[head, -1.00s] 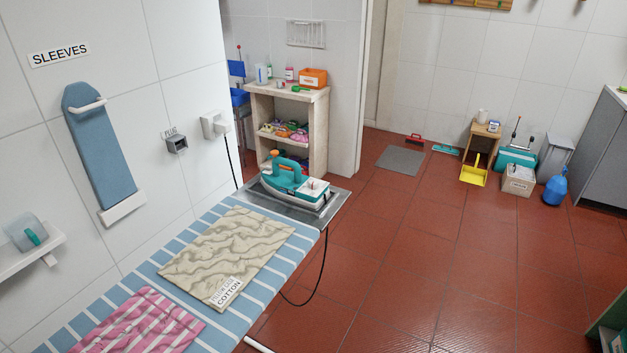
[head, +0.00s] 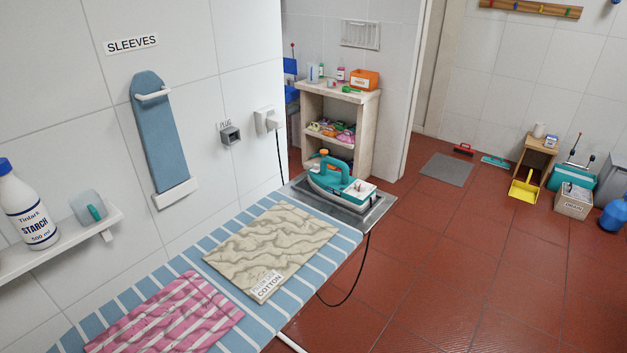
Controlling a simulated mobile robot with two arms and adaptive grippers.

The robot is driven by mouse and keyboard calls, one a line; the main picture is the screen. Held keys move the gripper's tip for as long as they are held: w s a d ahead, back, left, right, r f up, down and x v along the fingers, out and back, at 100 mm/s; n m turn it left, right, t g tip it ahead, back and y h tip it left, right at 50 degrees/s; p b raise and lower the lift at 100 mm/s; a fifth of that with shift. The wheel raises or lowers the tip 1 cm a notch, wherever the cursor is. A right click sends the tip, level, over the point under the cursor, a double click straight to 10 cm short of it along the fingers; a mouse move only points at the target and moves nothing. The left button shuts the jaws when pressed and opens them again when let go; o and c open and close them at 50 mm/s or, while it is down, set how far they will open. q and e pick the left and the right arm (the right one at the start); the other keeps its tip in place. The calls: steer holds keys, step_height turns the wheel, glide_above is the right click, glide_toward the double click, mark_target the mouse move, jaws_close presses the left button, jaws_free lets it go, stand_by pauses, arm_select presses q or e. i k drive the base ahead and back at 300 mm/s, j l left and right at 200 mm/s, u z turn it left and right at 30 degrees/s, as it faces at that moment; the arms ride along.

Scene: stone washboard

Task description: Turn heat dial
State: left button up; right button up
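A teal and white iron (head: 340,186) with an orange knob-like part (head: 324,153) on its front top rests on a metal plate (head: 378,212) at the far end of the striped ironing board (head: 222,312). I cannot tell from this distance which part is the heat dial. A dark cord (head: 350,290) hangs below the board's end. Neither of my grippers shows in the head view.
A beige cotton pillowcase (head: 270,245) and a pink striped cloth (head: 165,318) lie on the board. A wall shelf (head: 75,245) at left holds a starch bottle (head: 30,205). A shelf unit (head: 365,130) stands behind the iron.

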mark_target(359, 185)
steer(key=i+l+u, duration=0.15)
steer(key=u, duration=0.3)
steer(key=l+u, duration=0.3)
steer(key=u, duration=0.15)
steer(key=i+l+u, duration=0.1)
steer(key=l+u, duration=0.5)
steer(key=u, duration=0.3)
